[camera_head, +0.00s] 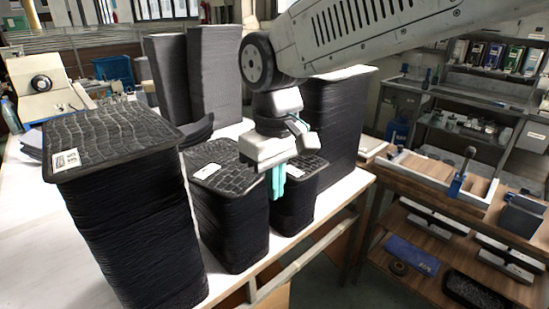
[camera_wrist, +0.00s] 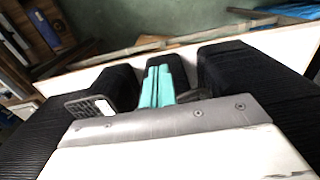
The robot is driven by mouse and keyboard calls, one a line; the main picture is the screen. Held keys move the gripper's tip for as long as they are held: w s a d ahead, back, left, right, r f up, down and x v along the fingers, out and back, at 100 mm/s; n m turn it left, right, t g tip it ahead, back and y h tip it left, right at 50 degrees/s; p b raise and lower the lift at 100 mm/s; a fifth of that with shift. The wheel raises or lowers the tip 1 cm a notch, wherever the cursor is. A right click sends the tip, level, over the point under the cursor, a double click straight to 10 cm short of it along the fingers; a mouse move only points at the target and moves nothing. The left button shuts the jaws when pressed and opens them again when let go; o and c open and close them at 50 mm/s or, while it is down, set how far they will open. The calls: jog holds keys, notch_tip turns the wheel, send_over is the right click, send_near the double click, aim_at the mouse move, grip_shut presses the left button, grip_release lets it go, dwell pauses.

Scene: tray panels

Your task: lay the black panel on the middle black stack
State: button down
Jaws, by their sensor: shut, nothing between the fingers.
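Several black stacks stand on a white table (camera_head: 20,215). The middle-front stack (camera_head: 235,230) is short, with a cracked-pattern top panel (camera_head: 222,160) bearing a white label. A taller stack (camera_head: 135,235) with a similar labelled top is at front left. A small stack (camera_head: 295,208) is right of the middle one, partly behind my gripper. I cannot tell any loose panel from the stack tops. My gripper (camera_head: 278,182), with teal fingers, is shut and empty, pointing down near the small stack's top. The wrist view shows the fingers (camera_wrist: 157,88) together, with black stacks either side.
Tall dark stacks (camera_head: 215,75) stand at the back, and another tall stack (camera_head: 338,125) is right of my gripper. A wooden workbench (camera_head: 430,172) with a blue-handled clamp is at right. The table's front edge runs close by the stacks.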

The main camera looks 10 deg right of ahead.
aim_at(252, 180)
jog(key=shift+w+a+f, duration=0.3)
jog(key=shift+w+a, duration=0.05)
jog(key=shift+w, duration=0.2)
jog(key=shift+w+a+f, duration=0.35)
jog(key=shift+w+a, duration=0.05)
jog(key=shift+w, duration=0.2)
jog(key=shift+w+a+f, duration=0.3)
jog(key=shift+w+a, duration=0.05)
jog(key=shift+w, duration=0.2)
jog(key=shift+w+a, duration=0.45)
jog(key=shift+w, duration=0.15)
jog(key=shift+w+a, duration=0.4)
jog(key=shift+w, duration=0.2)
